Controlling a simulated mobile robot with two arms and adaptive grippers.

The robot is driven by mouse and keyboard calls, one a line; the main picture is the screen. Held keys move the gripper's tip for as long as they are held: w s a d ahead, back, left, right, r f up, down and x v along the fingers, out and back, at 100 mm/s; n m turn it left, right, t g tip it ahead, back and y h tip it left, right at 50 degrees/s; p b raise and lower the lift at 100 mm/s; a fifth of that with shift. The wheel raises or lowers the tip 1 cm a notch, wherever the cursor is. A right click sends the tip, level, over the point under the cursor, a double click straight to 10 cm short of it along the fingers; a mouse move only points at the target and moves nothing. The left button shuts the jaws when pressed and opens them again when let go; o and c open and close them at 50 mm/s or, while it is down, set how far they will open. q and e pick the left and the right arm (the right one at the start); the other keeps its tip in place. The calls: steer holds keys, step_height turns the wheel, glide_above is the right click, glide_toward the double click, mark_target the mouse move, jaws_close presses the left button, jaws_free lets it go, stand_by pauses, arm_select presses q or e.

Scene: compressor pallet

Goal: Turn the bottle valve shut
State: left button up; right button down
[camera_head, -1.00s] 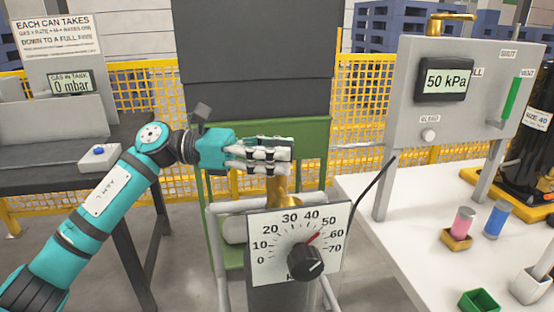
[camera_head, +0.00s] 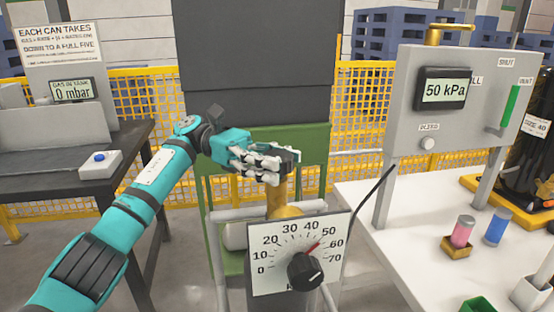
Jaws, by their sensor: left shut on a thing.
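My left gripper (camera_head: 284,162) is shut on the top of the bottle valve. Its fingers cover the valve's handle, so the handle's shape and position are hidden. The brass valve body (camera_head: 280,205) shows just below the fingers, upright behind the dial plate. A pale bottle (camera_head: 236,236) shows partly behind the frame's rail. My right gripper is not in view.
A dial plate (camera_head: 262,284) with a black knob (camera_head: 306,270) stands in front of the valve; its red pointer lies near 50. A grey panel (camera_head: 400,110) at right reads 50 kPa. A dark bench with a blue button (camera_head: 99,157) is at left.

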mark_target(277, 155)
arm_select(q)
steer(key=o, duration=1.2)
steer(key=shift+r, duration=0.1)
step_height(277, 155, up, 10)
steer(key=shift+f, duration=0.1)
